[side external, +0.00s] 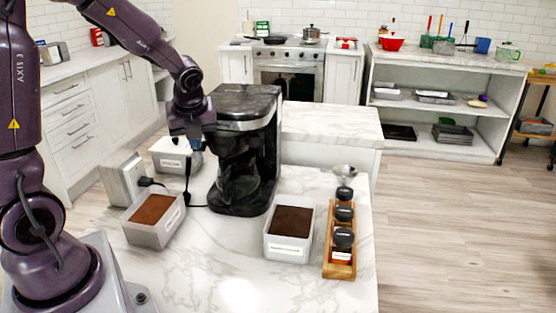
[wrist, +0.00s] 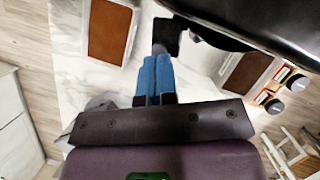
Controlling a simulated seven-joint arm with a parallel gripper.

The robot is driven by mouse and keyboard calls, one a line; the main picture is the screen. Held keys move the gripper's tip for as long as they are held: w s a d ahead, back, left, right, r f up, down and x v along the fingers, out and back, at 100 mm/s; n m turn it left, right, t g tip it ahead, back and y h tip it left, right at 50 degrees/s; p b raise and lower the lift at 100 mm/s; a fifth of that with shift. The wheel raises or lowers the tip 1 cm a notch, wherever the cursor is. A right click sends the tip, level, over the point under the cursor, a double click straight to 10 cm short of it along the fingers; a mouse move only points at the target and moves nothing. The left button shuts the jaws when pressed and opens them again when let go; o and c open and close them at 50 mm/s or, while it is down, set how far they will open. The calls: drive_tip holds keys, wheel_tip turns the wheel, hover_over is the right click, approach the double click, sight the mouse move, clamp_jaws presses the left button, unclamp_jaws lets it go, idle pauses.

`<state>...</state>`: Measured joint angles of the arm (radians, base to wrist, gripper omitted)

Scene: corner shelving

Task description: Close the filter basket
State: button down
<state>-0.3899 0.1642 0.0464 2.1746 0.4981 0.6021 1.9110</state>
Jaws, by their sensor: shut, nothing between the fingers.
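The black coffee maker (side external: 245,110) stands on the marble counter, with a dark glass carafe (side external: 240,185) in its lower part. Its filter basket, between the top housing and the carafe, is dark, and I cannot tell how far open it is. In the wrist view the glossy black machine (wrist: 270,22) fills the upper right. My gripper (side external: 196,146) is just left of the machine's upper part, pointing down. In the wrist view its blue fingers (wrist: 156,62) are together with nothing between them, apart from the machine's body.
A tub of brown grounds (side external: 152,210) sits left of the machine and a darker one (side external: 291,222) in front. A wooden rack of black-lidded jars (side external: 341,240) stands right. A black plug and cable (side external: 187,185) are below my gripper.

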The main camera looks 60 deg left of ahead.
drive_tip(key=shift+w+a, duration=0.1)
drive_tip(key=shift+a, duration=0.45)
idle(0.4)
